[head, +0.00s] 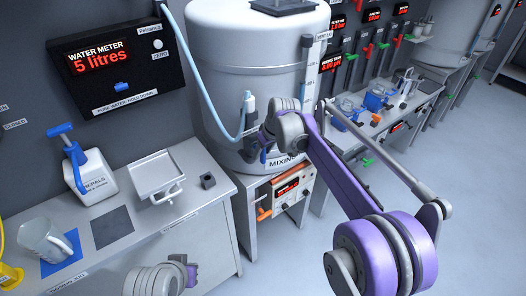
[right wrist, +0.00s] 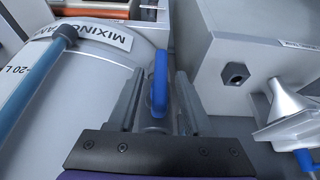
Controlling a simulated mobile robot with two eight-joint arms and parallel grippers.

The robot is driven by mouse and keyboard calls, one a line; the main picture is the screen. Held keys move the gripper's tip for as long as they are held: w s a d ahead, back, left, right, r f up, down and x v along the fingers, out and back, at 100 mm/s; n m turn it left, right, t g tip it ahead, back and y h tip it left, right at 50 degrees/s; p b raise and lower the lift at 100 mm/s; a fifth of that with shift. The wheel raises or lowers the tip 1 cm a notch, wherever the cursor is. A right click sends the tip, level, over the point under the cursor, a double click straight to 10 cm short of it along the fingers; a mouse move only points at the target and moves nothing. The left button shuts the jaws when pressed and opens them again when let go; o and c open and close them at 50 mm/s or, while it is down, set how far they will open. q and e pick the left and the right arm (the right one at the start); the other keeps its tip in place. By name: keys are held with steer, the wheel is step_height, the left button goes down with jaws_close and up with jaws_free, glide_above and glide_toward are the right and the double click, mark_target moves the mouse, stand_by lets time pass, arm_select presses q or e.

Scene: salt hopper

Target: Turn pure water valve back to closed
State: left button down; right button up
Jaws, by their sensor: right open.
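A blue valve lever (right wrist: 160,82) on a grey body stands between the two fingers of my right gripper (right wrist: 160,100) in the right wrist view. The fingers are open, one on each side, with gaps visible. In the head view my right gripper (head: 258,152) is low against the front of the mixing tank (head: 258,65); the lever is mostly hidden there. The meter reads 5 litres. Part of my left gripper (head: 190,272) shows at the bottom; its fingers are unclear.
A blue hose (head: 205,90) runs down to the tank. The left bench (head: 150,235) holds a minerals container (head: 92,178), a tray (head: 158,176) and a jug (head: 45,240). A grey box (right wrist: 245,55) and funnel (right wrist: 288,100) are right of the fingers.

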jaws_close()
